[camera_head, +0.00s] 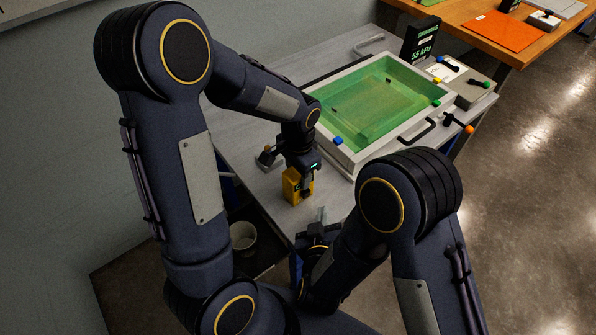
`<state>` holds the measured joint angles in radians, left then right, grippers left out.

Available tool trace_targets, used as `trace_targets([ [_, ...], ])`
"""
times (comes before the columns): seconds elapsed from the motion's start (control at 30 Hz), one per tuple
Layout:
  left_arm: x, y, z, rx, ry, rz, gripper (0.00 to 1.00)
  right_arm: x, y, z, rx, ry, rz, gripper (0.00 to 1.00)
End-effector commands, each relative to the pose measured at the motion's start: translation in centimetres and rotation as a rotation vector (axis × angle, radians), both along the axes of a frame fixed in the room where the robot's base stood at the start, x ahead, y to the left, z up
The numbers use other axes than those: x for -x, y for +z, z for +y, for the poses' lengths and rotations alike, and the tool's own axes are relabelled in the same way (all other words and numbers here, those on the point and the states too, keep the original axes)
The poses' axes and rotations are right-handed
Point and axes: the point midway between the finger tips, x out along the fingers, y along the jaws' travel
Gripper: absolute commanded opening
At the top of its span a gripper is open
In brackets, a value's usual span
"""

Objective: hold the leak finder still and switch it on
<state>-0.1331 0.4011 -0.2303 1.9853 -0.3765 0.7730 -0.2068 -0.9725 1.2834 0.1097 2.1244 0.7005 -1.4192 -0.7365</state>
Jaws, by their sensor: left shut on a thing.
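The leak finder, which I take to be the small yellow box (291,189), stands on the grey bench near its front edge. My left gripper (304,184) comes down from above and is shut on the yellow box; its fingers hide part of the box. The box's switch cannot be made out. My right gripper (320,216) is lower in the picture, at the bench's front edge, a little apart from the box. My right arm partly hides it, and its finger gap is not clear.
A tray with a green sheet (381,98) fills the bench behind, with coloured clips on its rim. A dark display (421,40) reads a kPa value. A control box (462,80) stands to its right. A white bucket (243,237) is below the bench.

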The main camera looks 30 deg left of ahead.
Motion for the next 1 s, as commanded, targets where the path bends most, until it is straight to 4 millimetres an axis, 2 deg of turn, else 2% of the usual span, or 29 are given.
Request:
trace_targets([
  [0.1,0.0,0.0,0.0,0.0,0.0,0.0,0.18,-0.7,0.0,1.5,-0.003,-0.002,0.001,0.0],
  [0.33,0.0,0.0,0.0,0.0,0.0,-0.001,0.18,-1.4,0.0,3.4,0.0,0.002,0.001,0.0],
  [1.0,0.0,0.0,0.0,0.0,0.0,-0.001,0.18,-1.6,0.0,3.8,0.0,0.001,0.002,0.0],
])
